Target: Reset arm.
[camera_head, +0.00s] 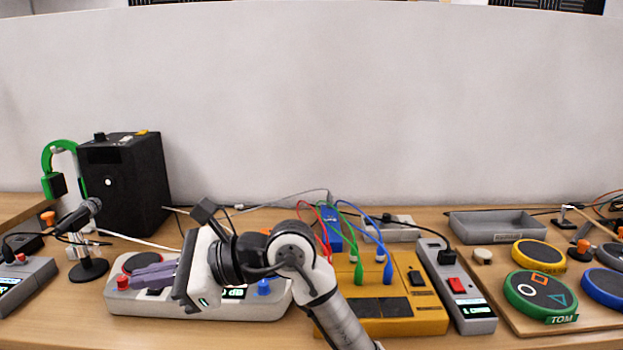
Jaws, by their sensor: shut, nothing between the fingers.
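My arm rises from the bottom middle and bends left. My gripper (138,279) points left, low over a long grey control box (142,304). Its purple-grey fingers are together with nothing held between them. They sit in front of a round red-rimmed pad on the box, and I cannot tell whether they touch it. The white wrist and black joint hide the middle of the box.
A yellow box (421,322) with plugged cables stands right of my arm, then a power strip (464,313) with a red switch. Round pads, including a green one (540,310), lie at right. A microphone (88,269) and black speaker (140,185) stand left. A wall closes the back.

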